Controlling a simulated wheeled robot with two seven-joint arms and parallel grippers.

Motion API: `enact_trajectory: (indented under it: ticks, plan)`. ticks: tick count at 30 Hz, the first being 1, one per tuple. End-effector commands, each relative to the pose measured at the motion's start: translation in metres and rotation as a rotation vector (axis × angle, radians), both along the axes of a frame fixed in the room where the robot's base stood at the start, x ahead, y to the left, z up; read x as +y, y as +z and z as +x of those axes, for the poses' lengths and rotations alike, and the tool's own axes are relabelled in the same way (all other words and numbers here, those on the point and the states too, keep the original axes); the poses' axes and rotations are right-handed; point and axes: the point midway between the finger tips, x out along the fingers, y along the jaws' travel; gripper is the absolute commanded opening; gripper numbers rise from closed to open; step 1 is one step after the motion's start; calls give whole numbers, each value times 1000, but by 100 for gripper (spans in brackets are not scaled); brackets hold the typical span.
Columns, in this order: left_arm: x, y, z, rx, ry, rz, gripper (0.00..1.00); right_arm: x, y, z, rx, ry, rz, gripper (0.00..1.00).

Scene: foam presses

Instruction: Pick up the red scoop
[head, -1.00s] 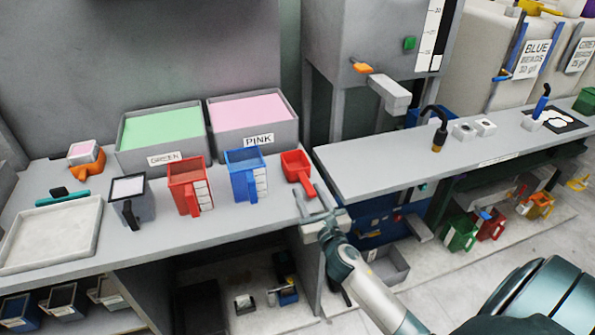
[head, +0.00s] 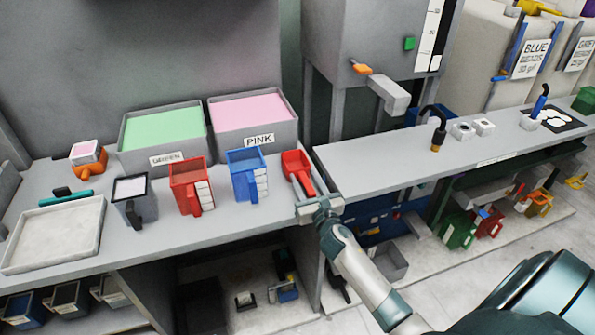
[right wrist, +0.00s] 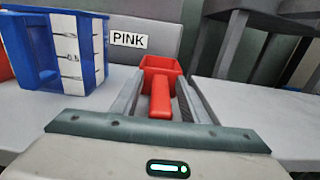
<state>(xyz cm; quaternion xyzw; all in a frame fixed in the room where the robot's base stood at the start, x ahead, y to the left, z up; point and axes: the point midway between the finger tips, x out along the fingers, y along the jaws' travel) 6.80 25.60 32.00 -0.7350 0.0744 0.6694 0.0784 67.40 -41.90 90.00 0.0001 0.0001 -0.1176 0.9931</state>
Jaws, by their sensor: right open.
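The red scoop (head: 297,168) lies on the grey bench at its right end, its handle pointing toward the front edge. In the right wrist view the scoop (right wrist: 160,67) has its bowl at the back and its handle toward me. My right gripper (head: 305,189) is open, with one finger on each side of the handle. In the right wrist view the open fingers (right wrist: 160,98) flank the handle with a gap on both sides. My left gripper is not in view.
A blue measuring jug (head: 243,173) stands left of the scoop, with a red jug (head: 187,185) further left. The pink bin (head: 252,143) and green bin (head: 161,158) stand behind. A second bench (head: 400,165) lies to the right.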

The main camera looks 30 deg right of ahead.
Motion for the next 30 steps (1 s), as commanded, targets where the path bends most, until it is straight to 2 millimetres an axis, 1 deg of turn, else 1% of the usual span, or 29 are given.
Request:
enact_trajectory:
  ticks: [11,12,14,15,16,26,30]
  plan:
    - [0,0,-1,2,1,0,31,0,0,-1,0,0,0,41]
    - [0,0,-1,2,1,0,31,0,0,-1,0,0,0,31]
    - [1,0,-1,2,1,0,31,0,0,-1,0,0,0,17]
    - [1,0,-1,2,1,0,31,0,0,-1,0,0,-1,7]
    - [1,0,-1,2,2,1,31,0,0,-1,0,0,-1,0]
    - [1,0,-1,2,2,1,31,0,1,0,-1,0,-1,0]
    - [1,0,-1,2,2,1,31,-1,6,0,-2,1,-3,0]
